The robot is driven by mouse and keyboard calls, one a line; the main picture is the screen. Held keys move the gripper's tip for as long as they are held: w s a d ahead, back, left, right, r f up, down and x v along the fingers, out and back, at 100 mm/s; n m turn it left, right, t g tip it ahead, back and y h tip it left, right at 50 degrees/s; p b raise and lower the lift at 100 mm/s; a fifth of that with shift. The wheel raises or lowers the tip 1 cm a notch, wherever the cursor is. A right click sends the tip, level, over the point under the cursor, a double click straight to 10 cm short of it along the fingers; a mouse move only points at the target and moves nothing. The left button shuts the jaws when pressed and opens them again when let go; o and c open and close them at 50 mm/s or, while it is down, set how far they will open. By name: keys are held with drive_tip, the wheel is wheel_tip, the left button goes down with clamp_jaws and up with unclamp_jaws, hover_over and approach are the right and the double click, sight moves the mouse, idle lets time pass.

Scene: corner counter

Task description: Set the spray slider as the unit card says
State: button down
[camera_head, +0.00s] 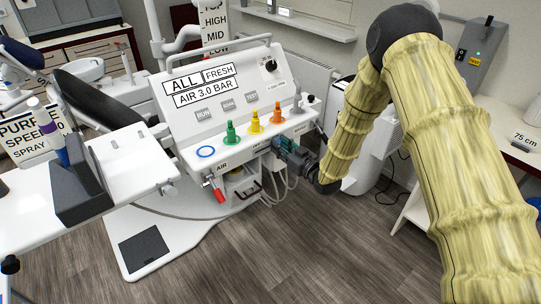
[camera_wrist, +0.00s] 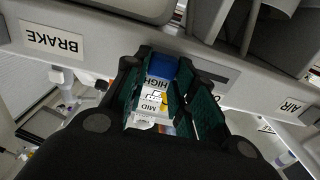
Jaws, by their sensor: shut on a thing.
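My gripper (camera_head: 284,147) is at the front edge of the white unit, right of the AIR label, with my arm reaching in from the right. In the wrist view my gripper (camera_wrist: 172,82) has its green-padded fingers shut on a blue slider knob (camera_wrist: 163,67). A scale (camera_wrist: 153,95) shows between the fingers, with HIGH beside the knob and MID farther from it; the rest is hidden. In the head view the gripper hides the slider. A card (camera_head: 213,88) on the panel reads ALL, FRESH, AIR 3.0 BAR. A sign (camera_head: 35,138) at left reads PURPLE, SPEED, SPRAY, partly covered.
Green (camera_head: 231,133), yellow (camera_head: 255,122) and orange (camera_head: 278,114) pegs stand on the unit's ledge. A red-handled lever (camera_head: 217,192) hangs below AIR. Hoses hang under the edge.

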drive_tip(key=shift+w+d, duration=0.1)
drive_tip(key=shift+d, duration=0.15)
drive_tip(key=c, duration=1.2)
unclamp_jaws()
drive_tip(key=shift+d, duration=0.15)
drive_tip(key=shift+o, duration=0.2)
drive_tip(key=shift+a, duration=0.2)
drive_tip(key=v, duration=1.2)
drive_tip(key=shift+d, duration=0.1)
